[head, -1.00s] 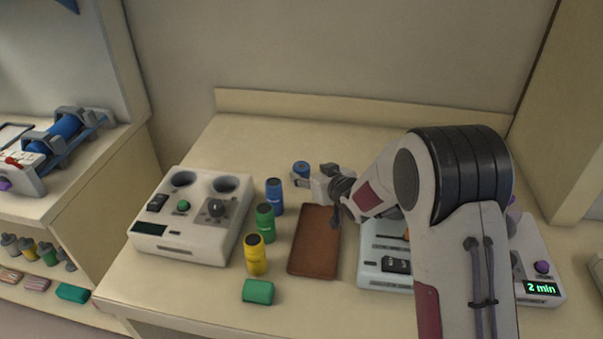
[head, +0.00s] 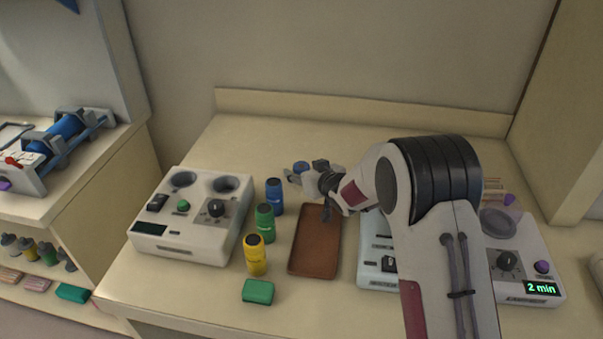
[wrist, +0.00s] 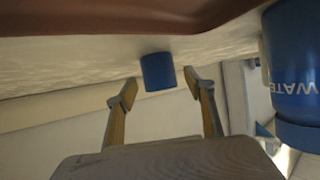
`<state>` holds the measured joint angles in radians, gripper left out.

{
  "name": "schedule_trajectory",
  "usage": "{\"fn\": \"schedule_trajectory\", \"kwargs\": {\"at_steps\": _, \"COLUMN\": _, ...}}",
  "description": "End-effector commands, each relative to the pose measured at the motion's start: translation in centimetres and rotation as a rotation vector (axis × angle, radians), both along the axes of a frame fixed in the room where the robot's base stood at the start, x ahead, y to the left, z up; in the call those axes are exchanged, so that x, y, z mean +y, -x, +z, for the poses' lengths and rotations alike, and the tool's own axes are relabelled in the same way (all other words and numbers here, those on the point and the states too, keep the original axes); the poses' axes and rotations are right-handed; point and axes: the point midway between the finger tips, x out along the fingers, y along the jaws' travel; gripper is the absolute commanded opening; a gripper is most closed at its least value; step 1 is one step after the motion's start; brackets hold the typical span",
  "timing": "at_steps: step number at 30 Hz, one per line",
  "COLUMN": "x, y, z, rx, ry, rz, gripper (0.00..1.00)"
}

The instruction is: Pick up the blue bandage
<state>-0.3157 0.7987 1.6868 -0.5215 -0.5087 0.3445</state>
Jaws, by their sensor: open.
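The blue bandage (head: 300,167) is a small blue roll on the table, behind the brown tray. In the head view my gripper partly overlaps it. In the wrist view the bandage (wrist: 157,72) shows ahead of my fingertips, roughly centred between them. My gripper (head: 306,172) is open and low over the table near the bandage. Its two fingers also show in the wrist view (wrist: 161,88), spread on either side with nothing between them. I cannot tell the exact gap to the bandage.
A blue bottle marked WATER (head: 274,196) stands left of my gripper, at the right edge in the wrist view (wrist: 295,70). Green (head: 265,224) and yellow (head: 255,256) bottles, a green block (head: 258,291) and a brown tray (head: 315,262) lie nearer. White devices flank them.

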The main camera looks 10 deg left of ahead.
Motion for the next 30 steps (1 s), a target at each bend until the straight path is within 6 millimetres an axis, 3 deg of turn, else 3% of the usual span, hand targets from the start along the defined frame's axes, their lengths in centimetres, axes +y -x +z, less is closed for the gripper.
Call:
{"fn": "schedule_trajectory", "kwargs": {"at_steps": 7, "x": 0.73, "y": -1.07, "z": -0.63, "rx": 0.000, "ry": 0.001, "rz": 0.000, "gripper": 0.53}}
{"fn": "schedule_trajectory", "kwargs": {"at_steps": 23, "x": 0.75, "y": -1.14, "z": -0.68, "rx": -0.001, "ry": 0.001, "rz": 0.000, "gripper": 0.53}}
{"fn": "schedule_trajectory", "kwargs": {"at_steps": 24, "x": 0.75, "y": -1.14, "z": -0.68, "rx": 0.000, "ry": 0.002, "rz": 0.000, "gripper": 0.51}}
{"fn": "schedule_trajectory", "kwargs": {"at_steps": 28, "x": 0.74, "y": -1.15, "z": -0.68, "rx": -0.001, "ry": 0.001, "rz": 0.000, "gripper": 0.17}}
{"fn": "schedule_trajectory", "kwargs": {"at_steps": 30, "x": 0.74, "y": -1.15, "z": -0.68, "rx": 0.000, "ry": 0.002, "rz": 0.000, "gripper": 0.11}}
